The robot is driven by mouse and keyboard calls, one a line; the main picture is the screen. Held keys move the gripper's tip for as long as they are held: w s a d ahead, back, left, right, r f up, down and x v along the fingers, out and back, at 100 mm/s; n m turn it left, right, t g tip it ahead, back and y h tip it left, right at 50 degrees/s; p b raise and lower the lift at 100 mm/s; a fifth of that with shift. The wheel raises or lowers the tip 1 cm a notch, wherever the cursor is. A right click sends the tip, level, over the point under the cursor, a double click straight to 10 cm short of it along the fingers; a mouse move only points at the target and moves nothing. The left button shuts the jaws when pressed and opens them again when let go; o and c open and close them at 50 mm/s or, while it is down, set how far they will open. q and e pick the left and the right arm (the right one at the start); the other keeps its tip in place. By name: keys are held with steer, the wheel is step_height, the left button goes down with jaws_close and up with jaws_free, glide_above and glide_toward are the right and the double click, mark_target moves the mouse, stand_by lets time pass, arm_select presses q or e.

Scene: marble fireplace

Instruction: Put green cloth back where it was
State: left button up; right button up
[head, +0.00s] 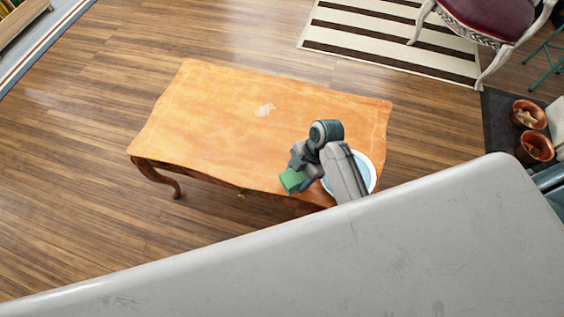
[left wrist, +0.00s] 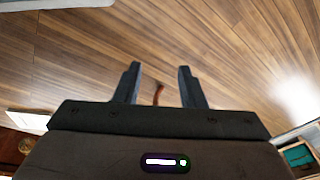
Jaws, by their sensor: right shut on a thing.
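My right gripper (head: 300,172) is shut on the green cloth (head: 291,181), a small folded green block, at the front edge of the wooden table (head: 215,110). I cannot tell whether the cloth touches the table top. A round white-rimmed bowl with a light blue inside (head: 367,163) stands on the table's right end, partly hidden behind my right arm. A pale worn patch or flat scrap (head: 264,109) shows near the table's middle. My left gripper (left wrist: 158,80) is open and empty in the left wrist view, over bare wooden floor.
The table's left and middle are clear. A striped rug (head: 395,38) and a red-seated chair (head: 490,18) are at the back right. Terracotta pots (head: 535,147) stand at the right. A large grey surface fills the bottom of the head view.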

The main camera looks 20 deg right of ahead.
glide_above(278, 169)
steer(key=d, duration=0.2)
steer(key=shift+a+f, duration=0.25)
steer(key=shift+f, duration=0.15)
step_height(278, 169, down, 3)
steer(key=shift+f, duration=0.2)
arm_select(q)
steer(key=shift+w+d+r, duration=0.1)
steer(key=shift+w+r, duration=0.15)
steer(key=shift+r, duration=0.25)
steer(key=shift+w+r, duration=0.2)
steer(key=shift+r, duration=0.25)
steer(key=shift+s, duration=0.1)
arm_select(e)
steer(key=shift+f, duration=0.15)
steer(key=o, duration=0.9)
arm_select(q)
steer(key=shift+s+f, duration=0.2)
steer(key=shift+s, duration=0.1)
